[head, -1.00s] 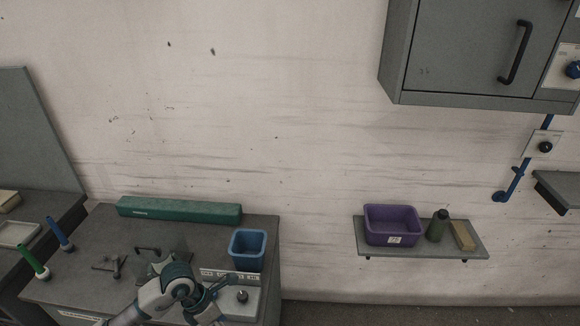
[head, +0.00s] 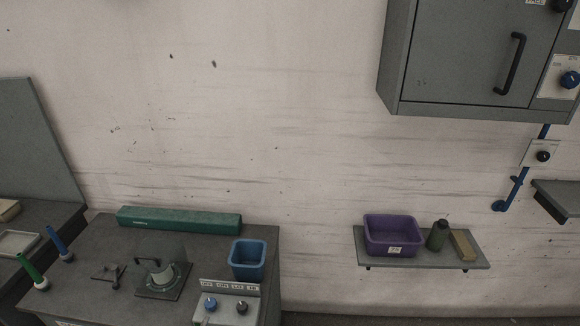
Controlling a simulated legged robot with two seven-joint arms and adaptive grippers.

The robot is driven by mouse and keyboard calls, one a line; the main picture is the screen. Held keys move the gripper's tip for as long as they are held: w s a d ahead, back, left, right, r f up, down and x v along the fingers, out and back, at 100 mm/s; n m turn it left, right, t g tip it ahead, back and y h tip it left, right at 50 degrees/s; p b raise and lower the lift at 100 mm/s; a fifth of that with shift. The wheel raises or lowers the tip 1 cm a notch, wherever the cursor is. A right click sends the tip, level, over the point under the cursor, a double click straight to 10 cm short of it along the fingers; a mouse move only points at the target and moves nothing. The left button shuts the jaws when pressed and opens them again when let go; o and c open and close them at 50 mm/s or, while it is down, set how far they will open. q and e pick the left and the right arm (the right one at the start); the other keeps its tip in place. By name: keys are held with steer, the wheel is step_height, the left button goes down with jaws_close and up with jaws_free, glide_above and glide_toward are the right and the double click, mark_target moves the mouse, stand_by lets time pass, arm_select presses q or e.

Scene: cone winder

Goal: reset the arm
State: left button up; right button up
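Neither of my grippers shows in the head view now. On the grey bench (head: 95,232) at the lower left stands a device (head: 160,277) with a square dark base, a pale round post and a clear upright plate with a dark handle. A small dark fitting with a short bar (head: 108,271) lies to its left. A labelled control panel (head: 228,290) at the bench's front right carries a blue knob (head: 210,303) and a dark knob (head: 242,307). I cannot tell which part the task calls the arm.
A long green box (head: 180,219) and a blue bin (head: 248,260) sit on the bench. Green (head: 29,268) and blue (head: 58,241) upright handles stand at its left. A wall shelf (head: 410,262) holds a purple bin (head: 391,234), bottle and block. A grey cabinet (head: 463,60) hangs above.

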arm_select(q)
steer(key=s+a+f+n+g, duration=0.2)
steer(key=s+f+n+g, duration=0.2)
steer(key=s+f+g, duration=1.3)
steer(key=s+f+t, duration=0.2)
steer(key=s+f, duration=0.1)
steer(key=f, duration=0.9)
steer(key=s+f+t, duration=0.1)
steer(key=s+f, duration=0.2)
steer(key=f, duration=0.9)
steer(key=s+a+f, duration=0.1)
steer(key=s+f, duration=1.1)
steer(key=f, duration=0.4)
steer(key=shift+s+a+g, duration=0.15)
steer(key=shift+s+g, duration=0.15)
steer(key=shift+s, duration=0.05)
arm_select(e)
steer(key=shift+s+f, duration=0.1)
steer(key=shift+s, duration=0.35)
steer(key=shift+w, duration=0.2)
